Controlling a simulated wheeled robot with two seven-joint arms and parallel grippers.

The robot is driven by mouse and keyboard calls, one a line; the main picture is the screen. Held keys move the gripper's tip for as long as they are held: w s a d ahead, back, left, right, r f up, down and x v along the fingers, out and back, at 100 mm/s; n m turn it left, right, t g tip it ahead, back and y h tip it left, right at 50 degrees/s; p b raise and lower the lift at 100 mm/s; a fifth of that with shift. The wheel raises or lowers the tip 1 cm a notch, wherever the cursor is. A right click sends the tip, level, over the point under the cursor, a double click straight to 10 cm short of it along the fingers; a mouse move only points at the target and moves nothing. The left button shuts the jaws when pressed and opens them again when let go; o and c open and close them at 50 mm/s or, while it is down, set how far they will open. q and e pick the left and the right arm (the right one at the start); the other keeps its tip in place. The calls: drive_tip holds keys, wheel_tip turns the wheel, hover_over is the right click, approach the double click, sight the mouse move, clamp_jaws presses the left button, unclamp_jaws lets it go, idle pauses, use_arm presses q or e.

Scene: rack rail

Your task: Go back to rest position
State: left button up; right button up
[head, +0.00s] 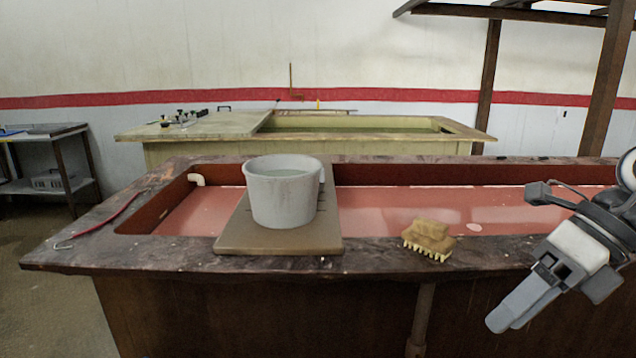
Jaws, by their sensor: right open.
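My right gripper (524,305) hangs at the right side of the head view, in front of the near edge of the reddish tub. Its fingers point down and to the left. It is open and I see nothing between the fingers. It is apart from the brush (428,238), a tan wooden one with pale bristles on the tub's front rim. A grey bucket (283,200) stands upright on a brown board (240,240) that lies across the tub. My left gripper is not in view.
The dark-rimmed tub (130,252) fills the middle. A thin red tool with a metal hook (100,222) lies on its left rim. A pale green tub (200,150) stands behind, and a metal table (45,133) at the far left. The floor at left is clear.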

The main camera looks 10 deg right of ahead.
drive_tip(key=w+f+m+t+p, duration=0.1)
drive_tip(key=w+f+m+t, duration=0.1)
drive_tip(key=f+m+t, duration=0.85)
drive_tip(key=w+f+m+t, duration=0.1)
drive_tip(key=f+m+t, duration=0.4)
drive_tip(key=m, duration=1)
drive_tip(key=s+a+f+m+g+h, duration=0.3)
drive_tip(key=s+a+f+m+g, duration=0.2)
drive_tip(key=s+a+f+m, duration=0.4)
drive_tip(key=a+f+m, duration=0.3)
drive_tip(key=f+m, duration=0.1)
drive_tip(key=f, duration=0.1)
drive_tip(key=shift+a+h+p, duration=0.3)
drive_tip(key=shift+h+p, duration=0.1)
